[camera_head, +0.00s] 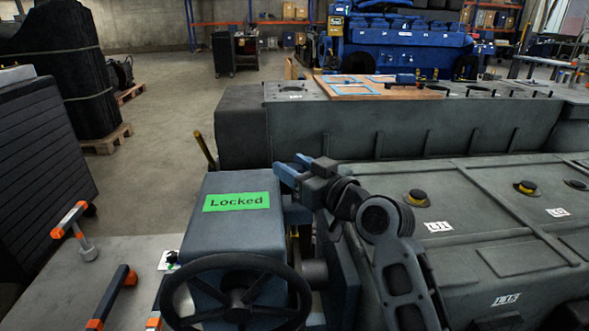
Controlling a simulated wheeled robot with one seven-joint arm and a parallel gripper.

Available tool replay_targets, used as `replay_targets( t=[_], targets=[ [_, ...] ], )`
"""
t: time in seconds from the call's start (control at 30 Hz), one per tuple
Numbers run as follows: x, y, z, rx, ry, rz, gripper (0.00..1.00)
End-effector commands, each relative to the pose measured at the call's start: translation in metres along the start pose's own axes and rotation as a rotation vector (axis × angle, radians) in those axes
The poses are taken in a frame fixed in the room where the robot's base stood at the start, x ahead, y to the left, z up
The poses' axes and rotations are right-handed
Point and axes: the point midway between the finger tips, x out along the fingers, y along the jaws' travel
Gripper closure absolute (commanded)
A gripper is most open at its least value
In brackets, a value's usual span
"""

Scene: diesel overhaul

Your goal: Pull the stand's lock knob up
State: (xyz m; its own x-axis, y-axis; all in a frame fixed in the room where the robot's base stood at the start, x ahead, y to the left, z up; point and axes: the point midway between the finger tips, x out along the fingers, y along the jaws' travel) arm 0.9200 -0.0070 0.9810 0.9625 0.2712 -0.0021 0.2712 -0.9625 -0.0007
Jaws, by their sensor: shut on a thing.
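The stand's blue-grey gearbox (228,231) stands in the lower middle, with a green "Locked" label (236,202) on its top. A black handwheel (240,301) is on its near side. My gripper (291,171) reaches in from the right to the box's far right top corner, and its blue fingers are shut on the lock knob. The knob itself is hidden by the fingers, so its height cannot be told.
A grey engine block (470,214) with yellow-and-black caps fills the right. Behind it is a long grey block with a wooden board (385,92). Orange-and-black tools (115,290) lie on the table at lower left. Open floor lies at the back left.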

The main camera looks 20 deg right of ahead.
Motion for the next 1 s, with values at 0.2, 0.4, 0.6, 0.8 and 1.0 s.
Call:
replay_targets(
  t=[0.2, 0.4, 0.6, 0.8, 1.0],
  targets=[
    [0.000, 0.001, -0.034, -0.001, 0.003, 0.001, 1.00],
    [0.000, 0.000, -0.035, -0.001, 0.006, 0.001, 1.00],
    [0.000, 0.000, -0.035, -0.001, 0.008, 0.001, 0.44],
    [0.000, 0.000, -0.033, -0.001, 0.004, 0.000, 0.37],
    [-0.005, 0.000, -0.032, -0.001, 0.003, 0.001, 0.37]
  ],
)
